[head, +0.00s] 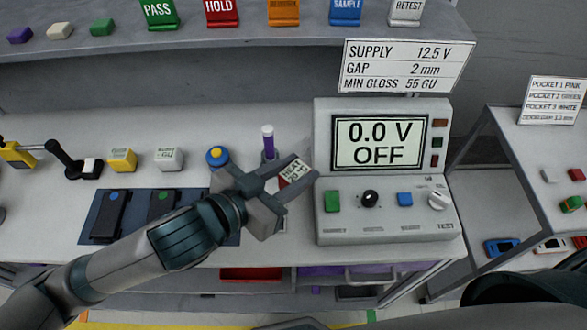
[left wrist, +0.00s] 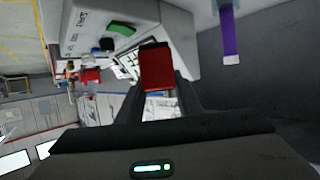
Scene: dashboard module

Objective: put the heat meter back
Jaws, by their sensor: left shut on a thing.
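The heat meter (head: 294,172) is a small red block with a white label reading HEAT. My left gripper (head: 297,181) is shut on it and holds it just left of the grey supply unit (head: 322,170), above the bench. In the left wrist view the red meter (left wrist: 157,68) sits between the two dark fingers (left wrist: 160,95). The unit's display reads 0.0 V OFF. Whether the meter touches anything below cannot be told. The left hand covers part of the bench under it. My right gripper is not in view.
Yellow and white blocks (head: 168,159) and a dark mat (head: 84,235) with dark devices lie farther left. A side table (head: 510,150) stands at right.

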